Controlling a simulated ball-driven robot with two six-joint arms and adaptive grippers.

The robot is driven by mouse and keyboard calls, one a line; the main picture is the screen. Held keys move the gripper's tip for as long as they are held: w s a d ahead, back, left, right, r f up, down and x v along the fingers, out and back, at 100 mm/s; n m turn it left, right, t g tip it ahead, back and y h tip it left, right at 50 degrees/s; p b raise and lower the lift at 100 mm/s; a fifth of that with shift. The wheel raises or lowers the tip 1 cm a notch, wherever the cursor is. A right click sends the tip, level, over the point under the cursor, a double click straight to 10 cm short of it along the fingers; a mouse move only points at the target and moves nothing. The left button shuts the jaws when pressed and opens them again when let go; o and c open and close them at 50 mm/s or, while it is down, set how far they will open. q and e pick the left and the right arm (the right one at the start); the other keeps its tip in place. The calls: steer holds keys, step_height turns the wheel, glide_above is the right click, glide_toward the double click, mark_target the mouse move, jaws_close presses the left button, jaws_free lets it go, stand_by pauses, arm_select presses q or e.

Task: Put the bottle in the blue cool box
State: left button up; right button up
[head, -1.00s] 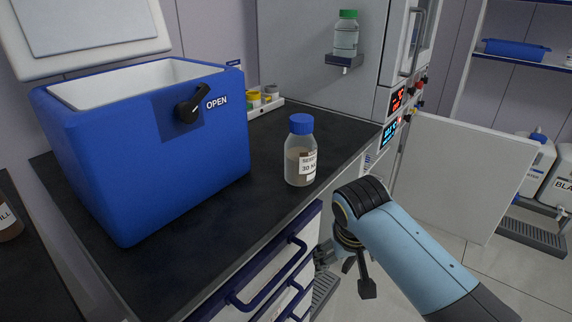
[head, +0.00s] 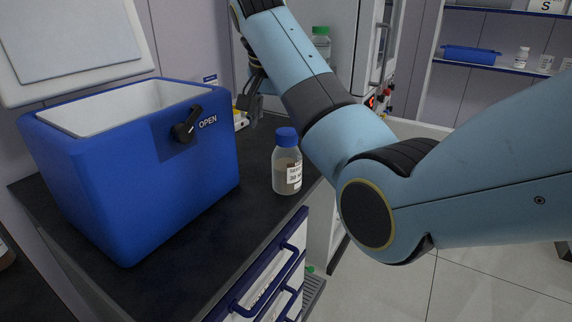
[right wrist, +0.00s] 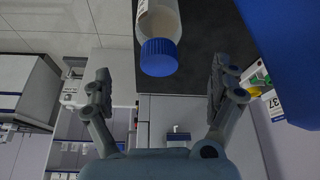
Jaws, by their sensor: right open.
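The bottle (head: 287,171), clear with a blue cap, a white label and brownish contents, stands upright on the dark bench right of the cool box. The blue cool box (head: 140,170) has a white interior, its lid (head: 75,45) raised and a black latch by the word OPEN. My right gripper (head: 249,103) is open and empty, above the bench behind the bottle. In the right wrist view the bottle (right wrist: 158,25) shows cap towards me, ahead of the spread fingers (right wrist: 160,72); the box (right wrist: 292,45) is at upper right. My left gripper is out of view.
A small rack with coloured caps (head: 240,120) lies behind the box, partly hidden by my gripper. Drawers with blue handles (head: 265,275) face the front. Bare bench (head: 190,240) lies before the box.

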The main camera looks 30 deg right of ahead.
mark_target(289, 150)
steer(key=x, duration=1)
steer(key=shift+w+d+f, duration=0.1)
steer(key=c, duration=1.7)
